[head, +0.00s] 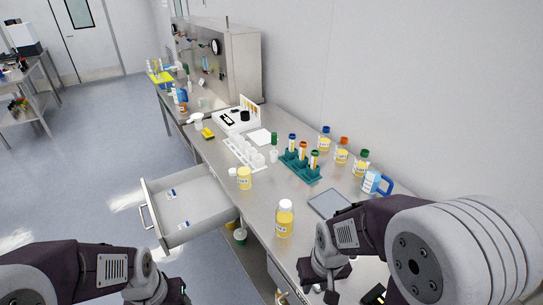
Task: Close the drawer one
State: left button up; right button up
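The drawer (203,217) under the steel bench is pulled out toward the left, with its handle (146,215) on the front panel facing the floor. Two small labelled items lie inside it. My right gripper (331,284) hangs over the near part of the bench, right of the drawer and apart from it; its fingers are too dark and small to tell if they are open. My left arm comes in at the bottom left, near side of the drawer; its gripper (176,294) is mostly cut off by the bottom edge.
On the steel bench (262,213) stand yellow-filled bottles (285,218), a green tube rack (299,164), a white rack (243,153), a tablet (330,203) and a blue-handled jug (375,183). A steel cabinet (237,62) stands at the back. The floor left of the drawer is clear.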

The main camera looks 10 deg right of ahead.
aim_at(201, 201)
jog(key=k+j+u, duration=0.1)
jog(key=j, duration=0.4)
jog(key=k+j, duration=0.15)
jog(key=j, duration=0.35)
jog(key=k+j+u, duration=0.15)
jog(key=j, duration=0.35)
